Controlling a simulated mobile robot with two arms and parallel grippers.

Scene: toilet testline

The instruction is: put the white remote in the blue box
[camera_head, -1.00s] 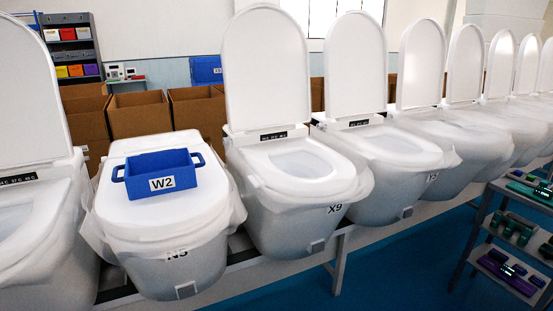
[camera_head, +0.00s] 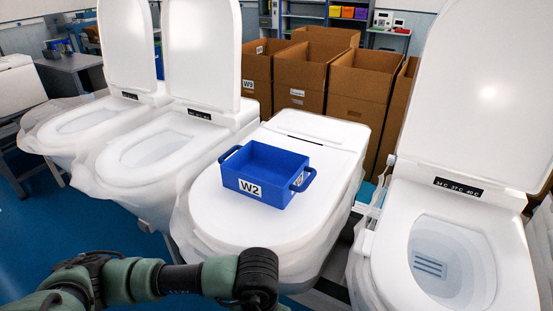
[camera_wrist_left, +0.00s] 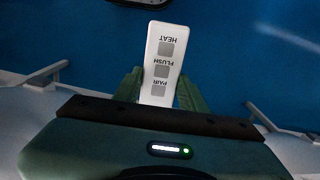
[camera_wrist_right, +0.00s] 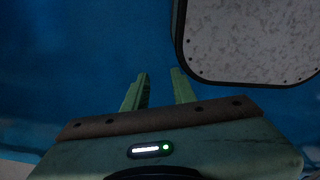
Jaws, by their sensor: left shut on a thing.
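The blue box (camera_head: 266,174), labelled W2, stands upright on the closed white lid of a toilet (camera_head: 241,222) in the head view. It has two side handles, and its visible inside looks empty. In the left wrist view my left gripper (camera_wrist_left: 158,92) is shut on the white remote (camera_wrist_left: 163,60), which has grey buttons marked HEAT, FLUSH and PAIR. Blue floor shows beyond it. My right gripper (camera_wrist_right: 160,88) is open and empty over blue floor in the right wrist view. Neither gripper's fingers show in the head view.
An open toilet (camera_head: 448,262) stands to the right of the box's toilet, and others with raised lids stand to the left. Cardboard boxes (camera_head: 311,75) and a shelf (camera_head: 340,22) are behind. Part of my arm crosses the lower left, in front of the toilets.

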